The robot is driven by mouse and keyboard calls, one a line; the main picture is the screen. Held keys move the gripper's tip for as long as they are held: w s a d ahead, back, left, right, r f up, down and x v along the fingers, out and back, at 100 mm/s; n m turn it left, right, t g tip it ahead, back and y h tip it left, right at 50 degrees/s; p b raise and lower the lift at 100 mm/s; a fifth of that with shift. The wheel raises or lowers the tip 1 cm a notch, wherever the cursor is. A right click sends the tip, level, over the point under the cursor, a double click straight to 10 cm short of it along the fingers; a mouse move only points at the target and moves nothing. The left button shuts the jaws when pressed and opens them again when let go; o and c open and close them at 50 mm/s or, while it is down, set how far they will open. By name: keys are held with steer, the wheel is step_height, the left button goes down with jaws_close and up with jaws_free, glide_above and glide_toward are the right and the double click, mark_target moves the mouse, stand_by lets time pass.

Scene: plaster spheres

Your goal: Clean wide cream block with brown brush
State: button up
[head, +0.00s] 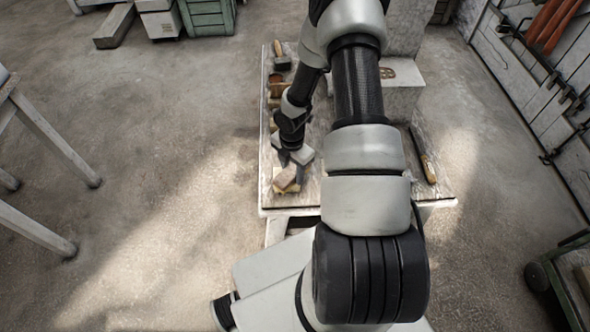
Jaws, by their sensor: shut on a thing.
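My gripper (292,164) is small in the head view, pointing down over the near left corner of the worktable (340,199). It is shut on a small brown piece, which looks like the brown brush (289,177), mostly hidden by the fingers. Just below it a cream-tan block (282,188) lies on the table. The brush and block overlap in this view, and I cannot tell whether they touch.
A brush with a tan handle (279,48) and several small brown items line the table's left edge. A large pale block (403,103) stands at the back right. A brown-handled tool (428,168) lies at the right. My arm hides the table's middle. A trestle (50,140) stands left.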

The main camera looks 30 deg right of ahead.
steer(key=shift+s+a, duration=0.3)
steer(key=shift+a, duration=0.4)
steer(key=shift+w+d+r+p, duration=0.25)
steer(key=shift+d+r+p, duration=0.3)
steer(key=shift+d+p, duration=0.05)
steer(key=shift+w+d+r+p, duration=0.2)
steer(key=shift+d+p, duration=0.1)
steer(key=shift+d, duration=0.1)
steer(key=shift+f, duration=0.1)
steer(key=shift+f, duration=0.15)
steer(key=shift+f+b, duration=0.6)
steer(key=shift+b, duration=0.05)
